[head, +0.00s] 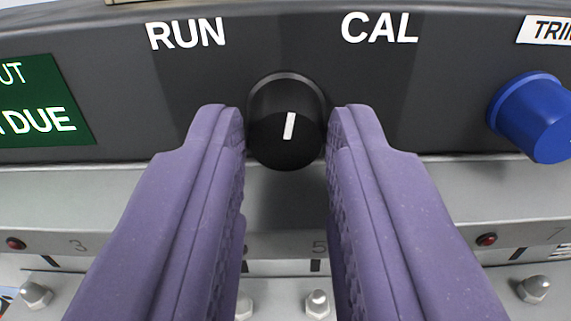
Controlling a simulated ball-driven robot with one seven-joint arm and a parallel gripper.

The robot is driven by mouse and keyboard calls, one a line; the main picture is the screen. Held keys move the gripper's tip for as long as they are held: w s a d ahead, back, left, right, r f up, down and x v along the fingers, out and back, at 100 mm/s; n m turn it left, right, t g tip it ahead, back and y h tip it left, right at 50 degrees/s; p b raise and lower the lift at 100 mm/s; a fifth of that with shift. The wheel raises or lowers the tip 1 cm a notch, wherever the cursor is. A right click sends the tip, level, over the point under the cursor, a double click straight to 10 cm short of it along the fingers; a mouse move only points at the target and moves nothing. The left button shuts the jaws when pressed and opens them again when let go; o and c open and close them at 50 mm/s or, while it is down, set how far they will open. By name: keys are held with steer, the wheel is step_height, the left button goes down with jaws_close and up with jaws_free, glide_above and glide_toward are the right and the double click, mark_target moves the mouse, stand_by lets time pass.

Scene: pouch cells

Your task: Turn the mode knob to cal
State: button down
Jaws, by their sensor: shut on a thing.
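The mode knob (287,125) is a round black knob with a white pointer line, on a dark grey panel in the middle of the head view. Its pointer stands nearly upright, tipped very slightly right, between the white RUN label (186,33) at upper left and the white CAL label (380,27) at upper right. My gripper (287,135) has its two purple fingers on the left and right sides of the knob, shut on it. The fingers hide part of the panel's lower edge.
A blue knob (532,115) sits to the right under a partly cut-off label. Below the panel is a grey ledge with numbered marks, red indicators (486,239) and several metal nuts (533,288).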

steer(key=m+b, duration=0.3)
steer(key=m, duration=0.1)
steer(key=shift+f, duration=0.15)
steer(key=shift+m+b, duration=0.65)
steer(key=shift+m, duration=0.15)
steer(key=c, duration=0.9)
jaws_free()
